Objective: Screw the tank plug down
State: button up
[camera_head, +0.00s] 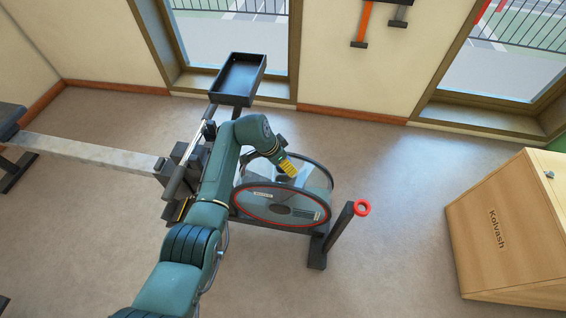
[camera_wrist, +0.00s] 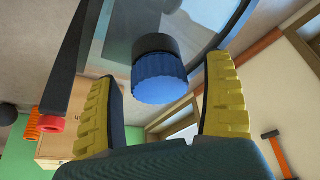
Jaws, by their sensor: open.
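The tank plug (camera_wrist: 158,75) is a ribbed blue cap below a black collar (camera_wrist: 155,43), in the middle of the wrist view. The collar sits on the clear, dark-rimmed tank (camera_wrist: 118,28). In the head view the tank (camera_head: 255,208) is a round drum with a red edge line. My gripper (camera_wrist: 162,70) is open, its yellow ribbed fingers on either side of the plug with visible gaps. In the head view my gripper (camera_head: 290,167) is at the tank's upper part, and I cannot make out the plug there.
A black tray (camera_head: 238,78) stands behind the tank. A post with a red ring (camera_head: 362,208) rises at its right. A grey rail (camera_head: 90,149) runs left. A wooden cabinet (camera_head: 505,235) stands far right. Floor between post and cabinet is clear.

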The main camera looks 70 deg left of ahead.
jog(key=c, duration=1.2)
jog(key=shift+c, duration=0.2)
jog(key=shift+s+f, duration=0.1)
jog(key=m+h, duration=0.1)
jog(key=m, duration=0.2)
jog(key=shift+f, duration=0.1)
jog(key=shift+m, duration=0.4)
